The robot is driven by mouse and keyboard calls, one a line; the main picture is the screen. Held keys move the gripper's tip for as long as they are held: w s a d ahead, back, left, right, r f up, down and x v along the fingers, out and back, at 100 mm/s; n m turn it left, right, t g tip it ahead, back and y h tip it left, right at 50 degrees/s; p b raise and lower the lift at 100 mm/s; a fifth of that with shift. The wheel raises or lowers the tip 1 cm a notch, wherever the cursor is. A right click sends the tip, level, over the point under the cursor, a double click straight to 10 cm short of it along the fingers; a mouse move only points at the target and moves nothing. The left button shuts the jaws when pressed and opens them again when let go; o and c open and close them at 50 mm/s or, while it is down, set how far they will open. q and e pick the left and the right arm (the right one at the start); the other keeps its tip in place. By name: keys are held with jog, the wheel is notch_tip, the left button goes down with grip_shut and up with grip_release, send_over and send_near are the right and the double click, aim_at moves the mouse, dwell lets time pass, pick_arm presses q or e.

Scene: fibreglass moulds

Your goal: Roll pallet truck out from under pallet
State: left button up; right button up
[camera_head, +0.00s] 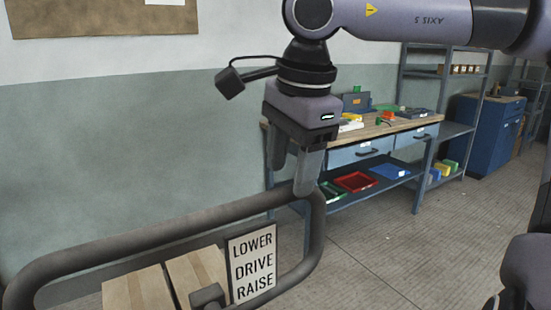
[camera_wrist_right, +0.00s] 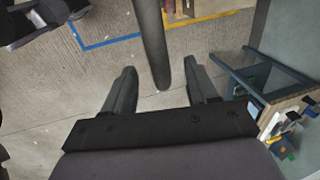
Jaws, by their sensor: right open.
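The pallet truck's dark tubular handle loop (camera_head: 150,240) crosses the lower left of the head view. A sign reading LOWER DRIVE RAISE (camera_head: 252,262) is inside the loop, with a small dark lever (camera_head: 207,297) beside it. My right gripper (camera_head: 293,178) points down at the loop's upper right corner. In the right wrist view the handle tube (camera_wrist_right: 152,35) reaches in between the open fingers (camera_wrist_right: 160,70), with a gap visible on both sides. Light wooden boards (camera_head: 195,272) show through the loop. The truck's forks and wheels are out of view. My left gripper is not in view.
A workbench (camera_head: 385,130) with trays and tools stands behind the gripper against the wall. A blue cabinet (camera_head: 490,130) and shelving (camera_head: 445,75) are farther right. Open floor (camera_head: 380,250) lies right of the handle. Blue tape (camera_wrist_right: 105,43) and yellow tape (camera_wrist_right: 215,16) mark the floor.

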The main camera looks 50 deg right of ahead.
aim_at(288, 188)
jog(key=shift+w+d+f, duration=0.1)
jog(key=shift+w+f, duration=0.1)
jog(key=shift+f, duration=0.95)
jog(key=shift+w+d+f, duration=0.1)
jog(key=shift+w+f, duration=0.05)
jog(key=shift+f, duration=1.05)
jog(key=shift+w+f, duration=0.2)
jog(key=shift+f, duration=0.95)
grip_shut()
